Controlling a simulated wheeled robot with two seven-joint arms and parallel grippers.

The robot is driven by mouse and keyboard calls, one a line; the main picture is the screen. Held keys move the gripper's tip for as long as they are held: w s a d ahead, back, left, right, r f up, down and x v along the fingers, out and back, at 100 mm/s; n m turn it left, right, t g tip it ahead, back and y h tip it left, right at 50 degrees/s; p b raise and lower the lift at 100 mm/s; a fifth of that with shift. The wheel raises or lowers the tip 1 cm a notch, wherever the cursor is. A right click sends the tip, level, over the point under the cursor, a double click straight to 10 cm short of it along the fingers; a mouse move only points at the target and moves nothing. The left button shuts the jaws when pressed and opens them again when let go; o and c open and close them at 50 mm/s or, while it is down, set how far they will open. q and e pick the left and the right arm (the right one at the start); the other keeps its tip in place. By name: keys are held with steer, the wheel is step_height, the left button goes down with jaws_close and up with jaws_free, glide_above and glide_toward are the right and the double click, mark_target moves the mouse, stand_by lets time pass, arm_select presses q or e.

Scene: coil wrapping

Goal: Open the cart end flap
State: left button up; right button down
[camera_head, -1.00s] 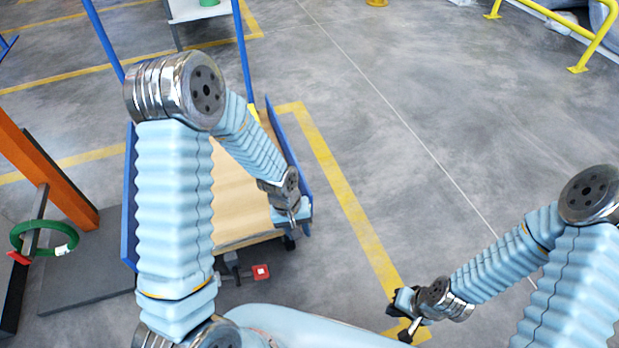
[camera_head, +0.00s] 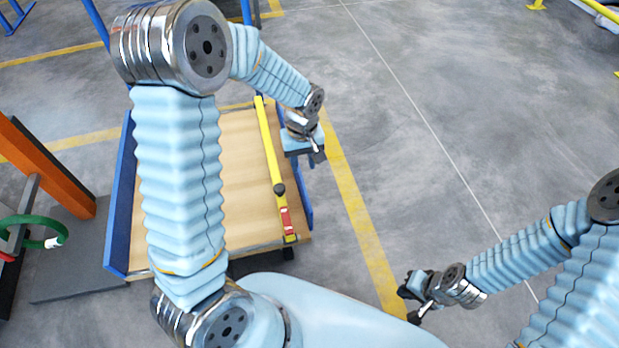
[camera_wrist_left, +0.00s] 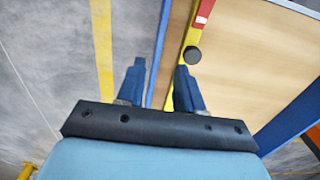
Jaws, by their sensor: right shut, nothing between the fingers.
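The cart (camera_head: 233,200) has a light wooden deck and blue side panels, partly hidden by my left arm. The blue panel at its right side (camera_head: 306,203) also shows in the left wrist view (camera_wrist_left: 158,62). A yellow bar (camera_head: 270,150) with a black knob and red label runs along the deck's right side; it also shows in the left wrist view (camera_wrist_left: 196,36). My left gripper (camera_head: 318,158) is at the cart's right edge. In the left wrist view its fingers (camera_wrist_left: 160,78) are apart, with the blue panel's edge showing between them; contact is unclear. My right gripper (camera_head: 408,306) is shut and empty, over the floor.
An orange post (camera_head: 50,170) and a stand with a green ring (camera_head: 35,230) are left of the cart. A yellow floor line (camera_head: 355,225) runs right of the cart.

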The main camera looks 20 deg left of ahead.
mark_target(303, 185)
arm_select(q)
step_height(303, 185, down, 13)
steer(key=shift+f+b, duration=0.2)
steer(key=shift+b, duration=0.6)
jaws_close()
